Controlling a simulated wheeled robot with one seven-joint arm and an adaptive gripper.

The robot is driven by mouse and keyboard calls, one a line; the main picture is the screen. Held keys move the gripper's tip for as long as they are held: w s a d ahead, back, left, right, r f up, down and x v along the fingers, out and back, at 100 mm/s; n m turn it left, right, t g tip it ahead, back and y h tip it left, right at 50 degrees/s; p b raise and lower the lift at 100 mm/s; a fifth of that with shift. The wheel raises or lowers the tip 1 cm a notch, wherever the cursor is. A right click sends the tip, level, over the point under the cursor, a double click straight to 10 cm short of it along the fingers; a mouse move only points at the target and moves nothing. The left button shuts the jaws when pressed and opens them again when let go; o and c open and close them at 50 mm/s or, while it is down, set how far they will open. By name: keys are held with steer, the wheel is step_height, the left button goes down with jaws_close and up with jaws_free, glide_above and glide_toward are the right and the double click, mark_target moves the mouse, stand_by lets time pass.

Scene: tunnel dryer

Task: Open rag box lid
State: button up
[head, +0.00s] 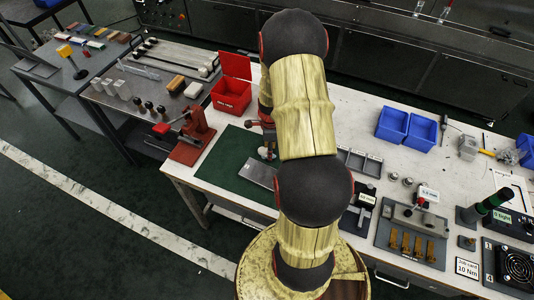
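The red box (231,101) stands near the back left of the white workbench, with small pale lettering on its front. Its red lid (235,65) stands raised at the back of the box, leaving the top open. My arm comes up from the front and bends back down behind its own links. My gripper (267,152) is partly hidden by the arm. It shows low over the green mat, to the right of the box and in front of it, apart from the lid. Its fingers are too small and covered to tell open from shut.
A red press (193,137) stands left of the green mat (228,167), and a grey plate (261,172) lies on the mat. Blue bins (407,127) and a grey divided tray (358,161) are to the right of my arm. Dark cabinets line the back.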

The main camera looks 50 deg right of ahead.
steer(key=c, duration=0.4)
steer(key=shift+c, duration=0.2)
steer(key=shift+r, duration=0.5)
step_height(320, 180, up, 2)
steer(key=shift+r+p, duration=0.15)
steer(key=shift+p, duration=0.5)
steer(key=s+a+r+p, duration=0.3)
steer(key=s+a+r, duration=0.6)
steer(key=a, duration=0.1)
steer(key=shift+a+r, duration=0.35)
steer(key=shift+s, duration=0.2)
